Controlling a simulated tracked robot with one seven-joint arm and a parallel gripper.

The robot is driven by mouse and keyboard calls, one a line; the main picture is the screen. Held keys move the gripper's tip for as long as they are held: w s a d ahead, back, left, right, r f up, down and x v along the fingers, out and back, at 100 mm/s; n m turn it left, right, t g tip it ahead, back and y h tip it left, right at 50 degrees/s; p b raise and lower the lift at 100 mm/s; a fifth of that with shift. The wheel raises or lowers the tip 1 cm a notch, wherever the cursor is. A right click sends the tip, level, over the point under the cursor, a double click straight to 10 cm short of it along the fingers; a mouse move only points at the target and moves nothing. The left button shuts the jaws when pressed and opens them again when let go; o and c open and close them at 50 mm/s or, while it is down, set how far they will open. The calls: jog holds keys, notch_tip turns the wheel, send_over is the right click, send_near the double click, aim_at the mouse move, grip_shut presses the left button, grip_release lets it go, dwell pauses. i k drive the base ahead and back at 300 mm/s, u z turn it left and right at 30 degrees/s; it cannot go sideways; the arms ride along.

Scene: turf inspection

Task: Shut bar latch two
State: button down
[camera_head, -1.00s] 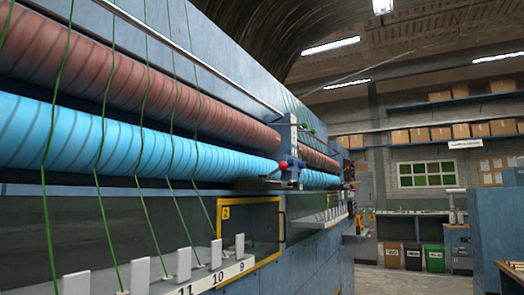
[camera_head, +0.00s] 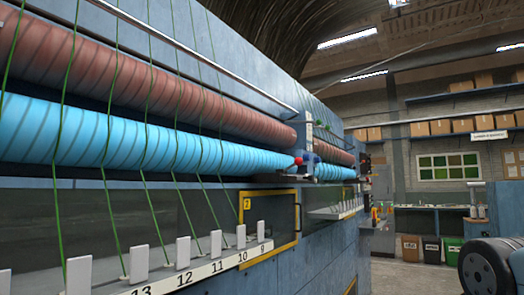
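A yellow-framed panel (camera_head: 270,221) with a yellow tag "2" (camera_head: 247,204) is set in the front of the long blue machine. A dark handle-like piece (camera_head: 298,218) is at its right edge. A red knob (camera_head: 298,161) sits at the right end of the blue roller (camera_head: 150,147). I cannot tell which part is bar latch two or whether it is open or shut. My gripper is not in view.
A white numbered rail (camera_head: 200,270) with upright white tabs and green strands runs along the machine front. A reddish roller (camera_head: 160,90) lies above the blue one. Several bins (camera_head: 432,249) and shelves with boxes (camera_head: 440,127) stand far back. Floor shows at right centre.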

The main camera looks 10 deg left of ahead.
aim_at(298, 162)
jog(key=u, duration=0.7)
jog(key=i, duration=0.45)
jog(key=u, duration=0.2)
